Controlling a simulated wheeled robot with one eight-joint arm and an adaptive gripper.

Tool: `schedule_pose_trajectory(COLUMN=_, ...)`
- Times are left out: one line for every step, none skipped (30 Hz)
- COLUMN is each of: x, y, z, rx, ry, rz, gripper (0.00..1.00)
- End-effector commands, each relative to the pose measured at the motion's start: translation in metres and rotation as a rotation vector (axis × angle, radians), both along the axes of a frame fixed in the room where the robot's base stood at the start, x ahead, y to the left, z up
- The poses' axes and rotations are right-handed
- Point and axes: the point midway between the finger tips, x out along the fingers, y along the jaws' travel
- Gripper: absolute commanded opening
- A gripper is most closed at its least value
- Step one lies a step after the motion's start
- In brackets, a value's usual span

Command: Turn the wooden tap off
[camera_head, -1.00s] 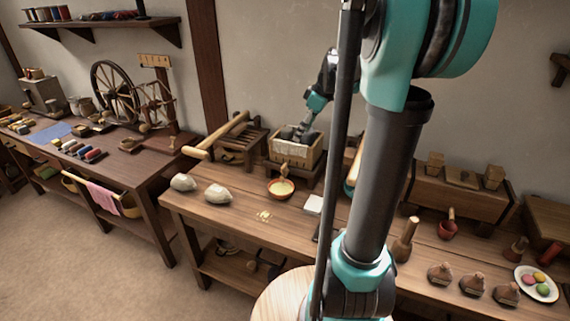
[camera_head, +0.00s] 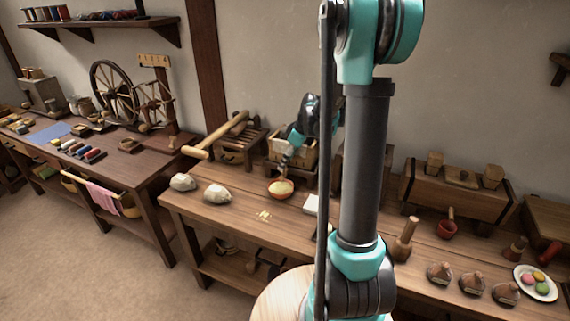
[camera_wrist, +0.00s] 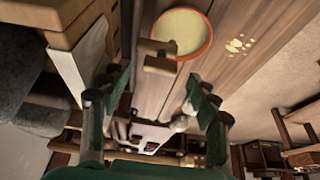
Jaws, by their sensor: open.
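The wooden tap (camera_wrist: 158,62) shows in the wrist view as a light brown spout with a short crosspiece, beside the wooden box (camera_wrist: 68,30) and overlapping the bowl's rim. In the head view my gripper largely hides the tap. The orange-rimmed bowl (camera_head: 281,188) holds something pale yellow; it also shows in the wrist view (camera_wrist: 182,33). The box (camera_head: 307,158) stands behind it. My gripper (camera_wrist: 157,82) is open and empty, its green fingers apart, with the tap ahead of the gap. In the head view my gripper (camera_head: 287,157) is at the box's front, above the bowl.
Two pale lumps (camera_head: 216,194) lie further left. A white slab (camera_head: 313,205) is right of the bowl. A long-handled wooden tool (camera_head: 214,136) extends left of the box.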

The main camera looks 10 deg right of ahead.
Motion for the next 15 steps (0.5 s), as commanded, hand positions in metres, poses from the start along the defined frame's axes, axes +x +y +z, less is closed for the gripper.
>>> schedule_pose_trajectory(x=0.002, y=0.002, z=-0.006, rx=0.0, ry=0.0, rz=0.001, gripper=0.6)
schedule_pose_trajectory(x=0.002, y=0.003, z=-0.008, rx=0.0, ry=0.0, rz=0.001, gripper=0.6)
schedule_pose_trajectory(x=0.003, y=0.004, z=-0.011, rx=0.0, ry=0.0, rz=0.001, gripper=0.6)
schedule_pose_trajectory(x=0.003, y=0.004, z=-0.013, rx=0.0, ry=0.0, rz=0.001, gripper=0.6)
schedule_pose_trajectory(x=0.003, y=0.005, z=-0.014, rx=0.0, ry=0.0, rz=0.001, gripper=0.6)
schedule_pose_trajectory(x=0.004, y=0.006, z=-0.016, rx=0.0, ry=0.0, rz=0.0, gripper=0.6)
schedule_pose_trajectory(x=0.004, y=0.006, z=-0.017, rx=0.0, ry=0.0, rz=0.0, gripper=0.6)
schedule_pose_trajectory(x=0.004, y=0.006, z=-0.017, rx=0.0, ry=0.0, rz=0.0, gripper=0.6)
schedule_pose_trajectory(x=0.004, y=0.006, z=-0.018, rx=0.0, ry=0.0, rz=0.0, gripper=0.6)
schedule_pose_trajectory(x=0.004, y=0.007, z=-0.018, rx=0.0, ry=0.0, rz=0.0, gripper=0.6)
schedule_pose_trajectory(x=0.004, y=0.006, z=-0.018, rx=0.0, ry=0.0, rz=0.0, gripper=0.6)
schedule_pose_trajectory(x=0.004, y=0.006, z=-0.018, rx=0.0, ry=0.0, rz=0.0, gripper=0.6)
schedule_pose_trajectory(x=0.004, y=0.006, z=-0.018, rx=0.0, ry=0.0, rz=0.0, gripper=0.6)
schedule_pose_trajectory(x=0.004, y=0.006, z=-0.018, rx=0.0, ry=0.0, rz=0.0, gripper=0.6)
schedule_pose_trajectory(x=0.004, y=0.006, z=-0.018, rx=0.0, ry=0.0, rz=0.0, gripper=0.6)
